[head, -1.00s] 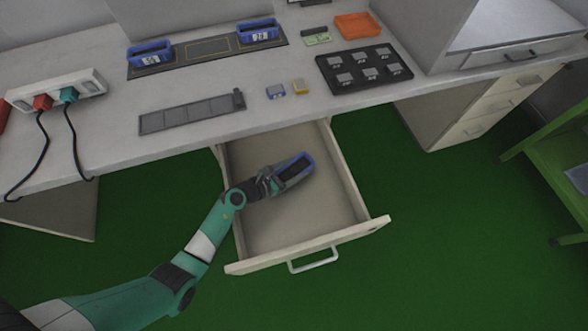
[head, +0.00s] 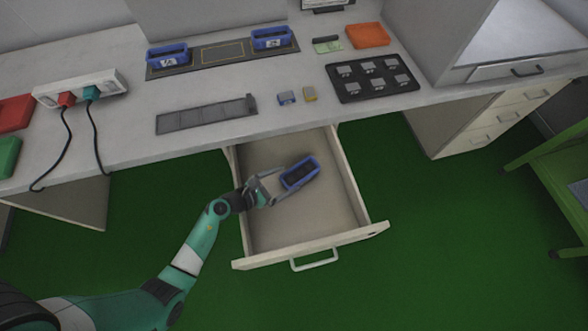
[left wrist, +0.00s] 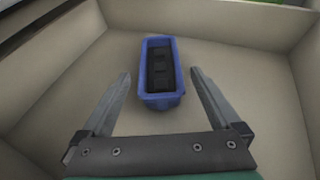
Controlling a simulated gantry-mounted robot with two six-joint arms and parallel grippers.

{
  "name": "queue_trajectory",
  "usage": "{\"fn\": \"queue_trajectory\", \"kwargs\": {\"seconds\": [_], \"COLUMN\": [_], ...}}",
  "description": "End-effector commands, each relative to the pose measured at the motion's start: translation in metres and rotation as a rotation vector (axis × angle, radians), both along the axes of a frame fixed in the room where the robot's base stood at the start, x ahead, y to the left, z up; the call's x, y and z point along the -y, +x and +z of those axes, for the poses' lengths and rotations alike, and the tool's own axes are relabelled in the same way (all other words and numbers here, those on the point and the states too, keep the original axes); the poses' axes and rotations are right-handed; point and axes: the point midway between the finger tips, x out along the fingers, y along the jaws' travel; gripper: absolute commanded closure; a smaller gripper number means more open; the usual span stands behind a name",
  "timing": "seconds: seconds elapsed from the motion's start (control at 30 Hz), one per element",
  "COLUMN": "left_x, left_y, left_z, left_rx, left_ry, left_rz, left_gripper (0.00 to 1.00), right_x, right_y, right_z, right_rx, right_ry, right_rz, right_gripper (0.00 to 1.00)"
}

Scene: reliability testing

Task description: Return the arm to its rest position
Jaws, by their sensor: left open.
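My left arm (head: 190,250) reaches from the lower left into the open drawer (head: 262,225). My left gripper (head: 281,186) is open and empty inside the drawer, just left of a small blue bin (head: 314,178). In the left wrist view the open fingers of the gripper (left wrist: 158,95) stand apart on both sides of the near end of the blue bin (left wrist: 160,101), with gaps to it. The bin rests upright on the drawer floor and holds dark pieces. My right gripper is not in view.
The desk (head: 130,140) above the drawer bears two blue bins on a dark mat, a grey strip (head: 205,114), a black tray (head: 374,98) of several grey parts, an orange tray (head: 367,36) and a power strip (head: 80,92). Drawer walls surround the gripper. Green floor lies open in front.

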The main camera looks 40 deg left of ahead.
Motion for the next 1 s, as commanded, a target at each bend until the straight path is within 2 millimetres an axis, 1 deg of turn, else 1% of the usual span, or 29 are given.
{"fn": "queue_trajectory", "kwargs": {"seconds": [0.03,0.13,0.6,0.67,0.77,0.83,0.87,0.9,0.97,1.0], "left_x": [-0.001,-0.001,-0.001,0.002,0.010,0.017,0.020,0.025,0.035,0.042], "left_y": [-0.004,-0.006,-0.005,-0.005,0.009,0.030,0.041,0.056,0.077,0.088], "left_z": [0.003,0.003,0.002,0.006,0.031,0.065,0.084,0.113,0.161,0.195], "left_rx": [0.001,0.002,0.001,0.002,0.028,0.077,0.107,0.155,0.240,0.302], "left_ry": [-0.001,0.000,0.000,0.000,0.011,0.031,0.042,0.053,0.051,0.040], "left_rz": [0.003,0.001,0.000,-0.007,-0.037,-0.070,-0.085,-0.104,-0.132,-0.146], "left_gripper": [0.03,0.03,0.03,0.03,0.03,0.03,0.03,0.03,0.03,0.03], "right_x": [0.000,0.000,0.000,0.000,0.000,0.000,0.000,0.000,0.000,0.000], "right_y": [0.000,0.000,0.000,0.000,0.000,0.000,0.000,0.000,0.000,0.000], "right_z": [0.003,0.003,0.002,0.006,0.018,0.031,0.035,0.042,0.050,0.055], "right_rx": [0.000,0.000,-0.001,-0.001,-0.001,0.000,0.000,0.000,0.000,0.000], "right_ry": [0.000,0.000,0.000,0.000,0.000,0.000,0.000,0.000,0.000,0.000], "right_rz": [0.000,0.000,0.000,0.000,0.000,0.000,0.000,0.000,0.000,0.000], "right_gripper": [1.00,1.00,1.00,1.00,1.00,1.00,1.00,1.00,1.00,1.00]}}
